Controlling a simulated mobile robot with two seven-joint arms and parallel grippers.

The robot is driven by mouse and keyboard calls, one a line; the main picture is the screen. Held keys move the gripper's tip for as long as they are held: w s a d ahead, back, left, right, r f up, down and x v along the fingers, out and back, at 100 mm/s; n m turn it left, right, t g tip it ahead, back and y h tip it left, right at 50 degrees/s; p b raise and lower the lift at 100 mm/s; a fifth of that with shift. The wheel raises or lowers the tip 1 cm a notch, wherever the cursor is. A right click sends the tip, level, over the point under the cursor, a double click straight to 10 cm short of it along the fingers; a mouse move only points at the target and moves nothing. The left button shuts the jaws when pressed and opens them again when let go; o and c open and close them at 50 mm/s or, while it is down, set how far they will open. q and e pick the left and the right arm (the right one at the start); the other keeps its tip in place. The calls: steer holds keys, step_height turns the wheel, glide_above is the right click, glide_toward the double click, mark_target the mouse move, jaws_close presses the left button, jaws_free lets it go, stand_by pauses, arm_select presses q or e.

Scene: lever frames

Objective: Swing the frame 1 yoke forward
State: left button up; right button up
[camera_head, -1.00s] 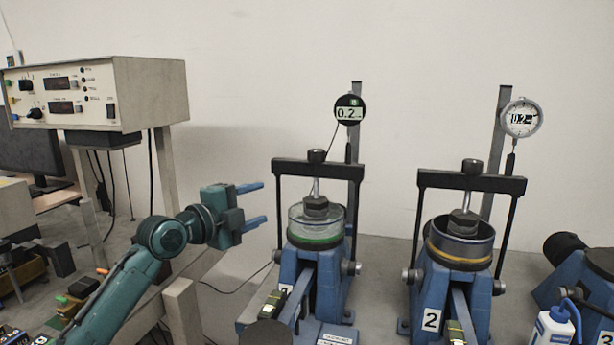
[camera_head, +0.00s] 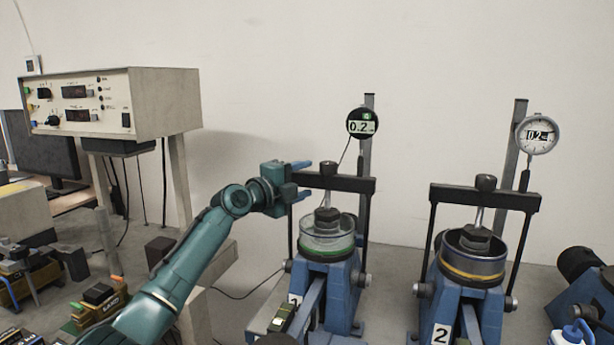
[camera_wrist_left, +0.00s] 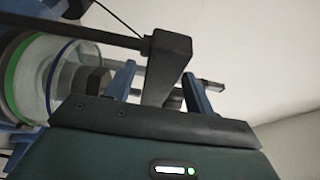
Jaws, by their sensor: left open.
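Frame 1 (camera_head: 340,288) is a blue stand with a black yoke (camera_head: 345,184), which has an upright side rod at each end and a crossbar above a clear, green-ringed cell (camera_head: 328,243). The yoke stands upright. My left gripper (camera_head: 306,180) is at the left end of the crossbar, one finger above it and one below. In the left wrist view the crossbar's end (camera_wrist_left: 166,62) lies between the two open fingers (camera_wrist_left: 160,88). I cannot tell whether either finger touches it. My right gripper is not in view.
A control box (camera_head: 165,100) stands on a support at the left.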

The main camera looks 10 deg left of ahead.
arm_select(q)
steer(key=shift+x, duration=0.95)
steer(key=shift+c, duration=0.5)
jaws_close()
